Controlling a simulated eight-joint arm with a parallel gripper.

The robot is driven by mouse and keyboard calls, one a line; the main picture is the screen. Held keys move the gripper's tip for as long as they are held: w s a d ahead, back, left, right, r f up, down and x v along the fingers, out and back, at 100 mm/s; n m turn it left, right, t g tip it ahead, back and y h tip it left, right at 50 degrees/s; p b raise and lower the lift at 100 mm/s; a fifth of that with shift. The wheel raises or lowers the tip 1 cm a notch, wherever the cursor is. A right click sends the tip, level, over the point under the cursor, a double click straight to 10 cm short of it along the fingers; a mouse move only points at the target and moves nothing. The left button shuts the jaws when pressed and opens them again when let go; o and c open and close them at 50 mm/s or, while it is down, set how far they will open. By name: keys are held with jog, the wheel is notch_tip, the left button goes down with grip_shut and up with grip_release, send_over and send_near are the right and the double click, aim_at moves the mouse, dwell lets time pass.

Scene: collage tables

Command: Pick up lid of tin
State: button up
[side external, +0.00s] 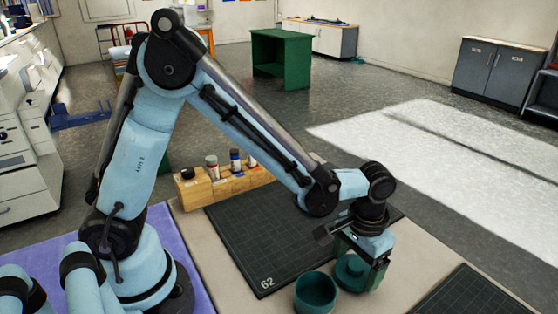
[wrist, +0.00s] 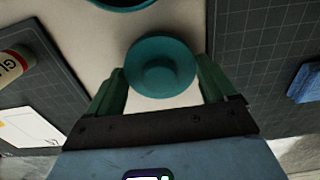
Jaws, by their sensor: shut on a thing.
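The lid of the tin (side external: 352,266) is a round teal disc with a raised knob in its middle. In the wrist view the lid (wrist: 160,52) sits between the two green fingers of my gripper (wrist: 161,72). My gripper (side external: 362,268) is shut on it, pointing down over the table at the right. The teal tin (side external: 315,294) stands open just left of the lid in the side view. Its edge also shows at the top of the wrist view (wrist: 124,4). Whether the lid touches the table is hard to tell.
Dark grid cutting mats lie on the beige table, one marked 62 (side external: 265,255) and one at lower right (side external: 465,297). A wooden rack (side external: 222,187) with small bottles stands behind. In the wrist view, a glue container (wrist: 14,66), white card (wrist: 28,128) and blue object (wrist: 304,83) lie around.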

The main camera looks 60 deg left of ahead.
aim_at(356, 265)
notch_tip(356, 265, up, 4)
jog(key=shift+s+d+f, duration=0.1)
jog(key=shift+s+f, duration=0.05)
jog(key=s+d+r, duration=0.6)
jog(key=s, duration=0.3)
jog(key=s+a+r, duration=0.1)
jog(key=a, duration=0.5)
jog(key=shift+m, duration=0.3)
jog(key=shift+d+f, duration=0.1)
jog(key=shift+f, duration=2.85)
jog(key=shift+f, duration=0.2)
jog(key=o, duration=0.8)
jog(key=shift+r, duration=0.1)
